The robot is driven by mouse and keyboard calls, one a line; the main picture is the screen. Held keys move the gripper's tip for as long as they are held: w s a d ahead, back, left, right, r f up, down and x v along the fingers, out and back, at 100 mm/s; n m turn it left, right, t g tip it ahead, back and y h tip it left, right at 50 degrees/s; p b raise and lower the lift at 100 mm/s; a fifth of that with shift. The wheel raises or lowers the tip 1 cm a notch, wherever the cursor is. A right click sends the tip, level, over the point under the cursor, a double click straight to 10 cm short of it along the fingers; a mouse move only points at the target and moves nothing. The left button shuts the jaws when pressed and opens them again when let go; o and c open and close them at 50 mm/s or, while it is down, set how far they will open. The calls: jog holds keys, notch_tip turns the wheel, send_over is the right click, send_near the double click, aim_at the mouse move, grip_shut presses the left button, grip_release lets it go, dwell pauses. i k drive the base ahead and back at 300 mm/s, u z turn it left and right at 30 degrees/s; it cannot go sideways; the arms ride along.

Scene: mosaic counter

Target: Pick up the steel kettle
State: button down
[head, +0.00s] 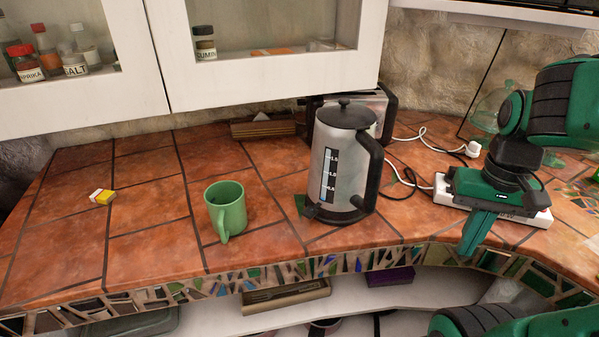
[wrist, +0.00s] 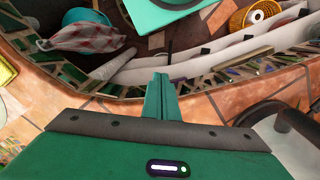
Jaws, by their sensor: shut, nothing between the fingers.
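The steel kettle (head: 342,155) stands upright on the tiled counter, right of centre in the head view. It has a black lid, a black handle on its right side and a dark level window. In the wrist view, part of the kettle (wrist: 290,143) and its black handle show at the right edge. My gripper (head: 476,236) is to the right of the kettle, apart from it, pointing down near the counter's front edge. Its fingers are together with nothing between them, as the wrist view also shows (wrist: 160,85).
A green mug (head: 226,209) stands left of the kettle. A toaster (head: 374,101) is close behind the kettle. A white power strip (head: 450,194) with cables lies behind my gripper. A small yellow and white item (head: 102,196) lies far left. Cabinets (head: 270,50) hang above. The counter's left part is mostly clear.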

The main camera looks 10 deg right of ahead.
aim_at(346, 166)
jog(key=z, duration=1.8)
jog(key=k, duration=1.3)
jog(key=u, duration=0.35)
jog(key=i, duration=1)
jog(key=z, duration=0.05)
